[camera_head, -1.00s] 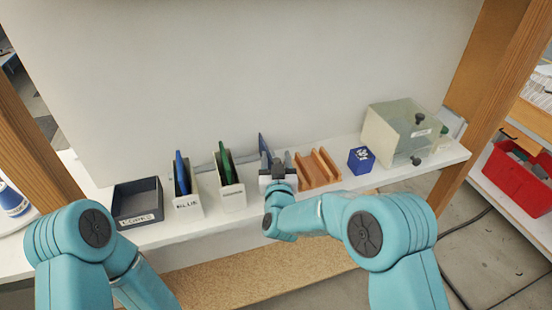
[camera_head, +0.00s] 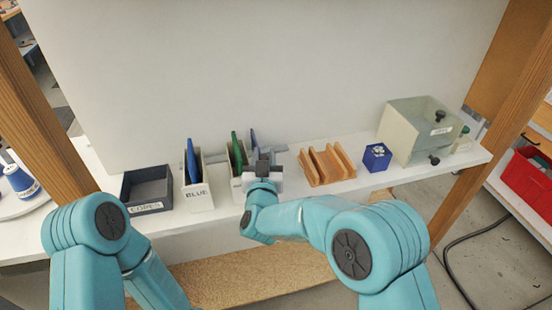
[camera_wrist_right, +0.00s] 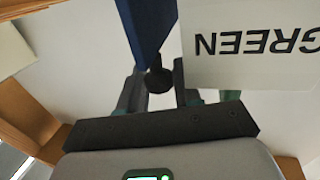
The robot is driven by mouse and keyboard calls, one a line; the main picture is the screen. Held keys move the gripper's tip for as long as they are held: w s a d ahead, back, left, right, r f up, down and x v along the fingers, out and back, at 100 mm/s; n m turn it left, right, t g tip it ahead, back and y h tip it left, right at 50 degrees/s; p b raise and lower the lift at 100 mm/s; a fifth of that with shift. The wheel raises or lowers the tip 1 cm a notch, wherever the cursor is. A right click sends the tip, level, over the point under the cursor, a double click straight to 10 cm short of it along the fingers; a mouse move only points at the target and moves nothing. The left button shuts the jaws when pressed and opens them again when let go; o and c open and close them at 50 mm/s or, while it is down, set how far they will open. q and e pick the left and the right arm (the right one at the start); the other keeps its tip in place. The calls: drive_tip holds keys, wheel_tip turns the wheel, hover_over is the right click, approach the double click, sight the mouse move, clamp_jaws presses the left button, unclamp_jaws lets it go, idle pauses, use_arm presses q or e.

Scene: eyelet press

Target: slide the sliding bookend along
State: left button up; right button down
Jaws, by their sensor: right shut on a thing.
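The sliding bookend is a blue upright plate (camera_head: 254,141) beside the GREEN holder (camera_head: 237,178) on the shelf. In the right wrist view the blue plate (camera_wrist_right: 148,28) carries a dark round knob (camera_wrist_right: 158,80) between my fingers. My right gripper (camera_head: 264,156) is shut on that knob, just right of the GREEN holder; it also shows in the wrist view (camera_wrist_right: 160,88). The holder's lettered front (camera_wrist_right: 250,45) is close to the plate there. In the head view my gripper hides the plate's lower part and some of the holder. My left gripper is out of view.
A BLUE holder (camera_head: 196,195) and a dark tray (camera_head: 146,202) stand to the left. A grey rail (camera_head: 281,148) runs behind. An orange-brown rack (camera_head: 326,182), a blue cube (camera_head: 377,163) and a clear-fronted box (camera_head: 416,142) stand right. Some bare shelf lies between gripper and rack.

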drive_tip(key=c, duration=0.9)
unclamp_jaws()
drive_tip(key=shift+o, duration=0.2)
drive_tip(key=s+b, duration=0.4)
drive_tip(key=s, duration=1.2)
drive_tip(key=shift+s+d, duration=0.2)
drive_tip(key=shift+d, duration=0.25)
